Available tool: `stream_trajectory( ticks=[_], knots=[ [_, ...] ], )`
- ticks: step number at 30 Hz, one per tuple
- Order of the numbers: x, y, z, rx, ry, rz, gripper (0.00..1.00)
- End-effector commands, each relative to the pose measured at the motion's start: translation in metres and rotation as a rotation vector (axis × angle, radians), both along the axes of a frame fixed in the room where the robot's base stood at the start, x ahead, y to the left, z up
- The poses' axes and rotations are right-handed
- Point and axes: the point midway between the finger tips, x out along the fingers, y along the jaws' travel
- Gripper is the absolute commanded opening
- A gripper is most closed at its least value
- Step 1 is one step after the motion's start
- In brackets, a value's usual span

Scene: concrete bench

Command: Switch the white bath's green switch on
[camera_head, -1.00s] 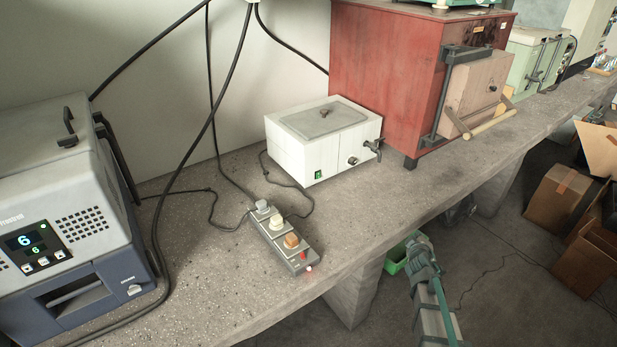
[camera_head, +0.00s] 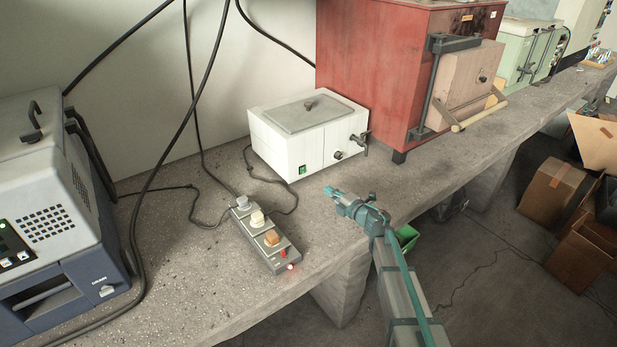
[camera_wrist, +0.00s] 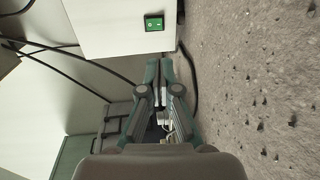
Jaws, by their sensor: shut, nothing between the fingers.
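The white bath (camera_head: 308,137) stands on the bench against the wall, with a grey lid on top and a tap on its front right. Its green switch (camera_head: 302,170) is low on the front face, toward the left corner. It also shows in the wrist view (camera_wrist: 154,23), as a green rocker in a dark frame; I cannot tell its position. My gripper (camera_head: 328,190) is shut and empty, in front of the bath and a little right of the switch, apart from it. In the wrist view the fingertips (camera_wrist: 166,62) point toward the bath's face just below the switch.
A power strip (camera_head: 264,236) with several plugs and a red light lies front left of the bath. Black cables run along the bench and wall. A red furnace (camera_head: 375,70) stands right of the bath, and a grey-blue device (camera_head: 60,220) at left. Bare bench (camera_head: 400,185) lies right of my gripper.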

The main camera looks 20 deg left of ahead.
Motion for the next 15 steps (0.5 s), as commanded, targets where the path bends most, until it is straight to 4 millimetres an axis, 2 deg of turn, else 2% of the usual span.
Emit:
stream_trajectory(
  ticks=[8,15],
  knots=[
    [0.005,0.005,-0.001,0.001,0.002,-0.001,0.00],
    [0.025,0.035,-0.005,0.002,0.002,-0.001,0.00]
  ],
)
